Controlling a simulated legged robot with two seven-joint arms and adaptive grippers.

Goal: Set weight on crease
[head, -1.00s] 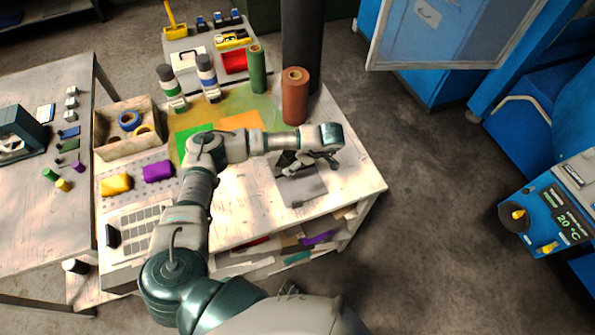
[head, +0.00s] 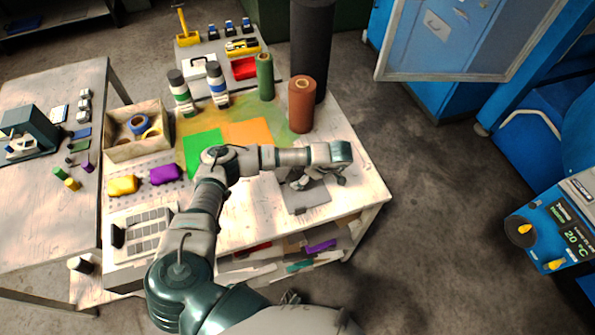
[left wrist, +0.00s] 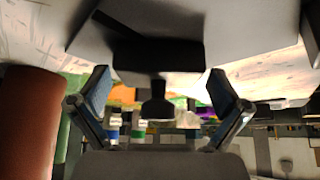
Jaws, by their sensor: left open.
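The weight is a black block with a narrow knob (left wrist: 158,60), seen upside down in the left wrist view. It appears to rest on a grey sheet (left wrist: 265,25); its exact position on the crease cannot be told. My left gripper (left wrist: 158,92) is open, with one blue-padded finger on each side of the knob and gaps to both. In the head view the sheet (head: 308,200) lies flat near the right front of the bench, and my left gripper (head: 302,182) is low over its far part, mostly hiding the weight. My right gripper is not in view.
A brown roll (head: 302,105) and a green roll (head: 265,78) stand behind my left arm; the brown one also looms in the left wrist view (left wrist: 28,120). Green (head: 203,150) and orange sheets (head: 248,133) lie left of it. The bench's right front corner (head: 370,195) is clear.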

